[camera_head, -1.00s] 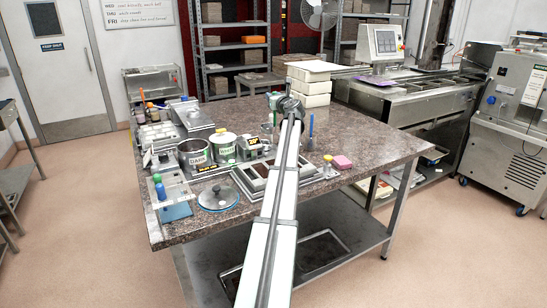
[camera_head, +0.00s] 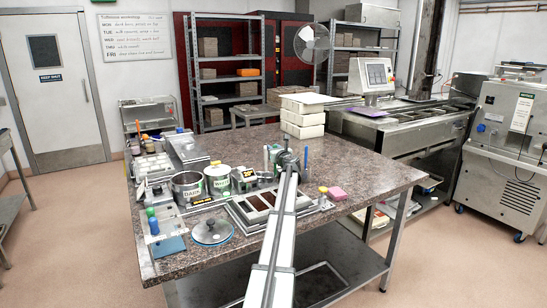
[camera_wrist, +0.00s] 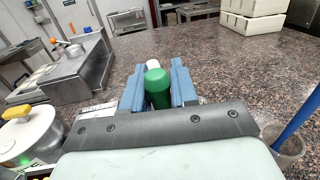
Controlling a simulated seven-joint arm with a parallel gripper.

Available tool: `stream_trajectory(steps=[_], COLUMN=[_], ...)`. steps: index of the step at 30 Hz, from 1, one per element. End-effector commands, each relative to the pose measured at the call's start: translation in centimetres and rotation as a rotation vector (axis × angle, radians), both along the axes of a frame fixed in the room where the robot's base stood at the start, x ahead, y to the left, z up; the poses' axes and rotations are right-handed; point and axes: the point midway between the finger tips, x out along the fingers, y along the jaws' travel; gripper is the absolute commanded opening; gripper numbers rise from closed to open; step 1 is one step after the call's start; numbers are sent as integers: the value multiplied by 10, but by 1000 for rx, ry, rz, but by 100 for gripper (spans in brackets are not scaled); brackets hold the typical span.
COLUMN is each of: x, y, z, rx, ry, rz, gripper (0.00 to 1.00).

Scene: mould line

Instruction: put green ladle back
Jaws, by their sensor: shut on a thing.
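My gripper (camera_wrist: 158,95) has blue fingers and is shut on the green ladle (camera_wrist: 158,85), whose rounded green end stands up between the fingers in the wrist view. The rest of the ladle is hidden behind my gripper. In the head view my gripper (camera_head: 287,160) is over the table behind the mould, and the ladle is too small there to make out well. A pot marked DARK (camera_head: 187,190) and a pot marked WHITE (camera_head: 218,182) stand to the left. A pot lid with a yellow knob (camera_wrist: 28,135) shows at the left of the wrist view.
A clear cup (camera_wrist: 288,148) with a blue stick stands close right of my gripper. A mould with brown cavities (camera_head: 262,200) lies in front. White boxes (camera_head: 302,118) are stacked behind. A pink block (camera_head: 336,194) lies at right. The granite table (camera_head: 375,170) is bare at right.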

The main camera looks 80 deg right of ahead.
Motion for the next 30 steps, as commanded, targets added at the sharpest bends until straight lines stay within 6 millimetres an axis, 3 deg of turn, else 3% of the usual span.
stream_trajectory(steps=[7,17,18,25,30], x=[0,0,0,0,0], y=[0,0,0,0,0], z=[-29,-31,-32,-32,-32], rx=[1,1,1,1,0], ry=[0,-1,-1,-1,0], rz=[0,0,0,0,0], gripper=[0,0,30,52,53])
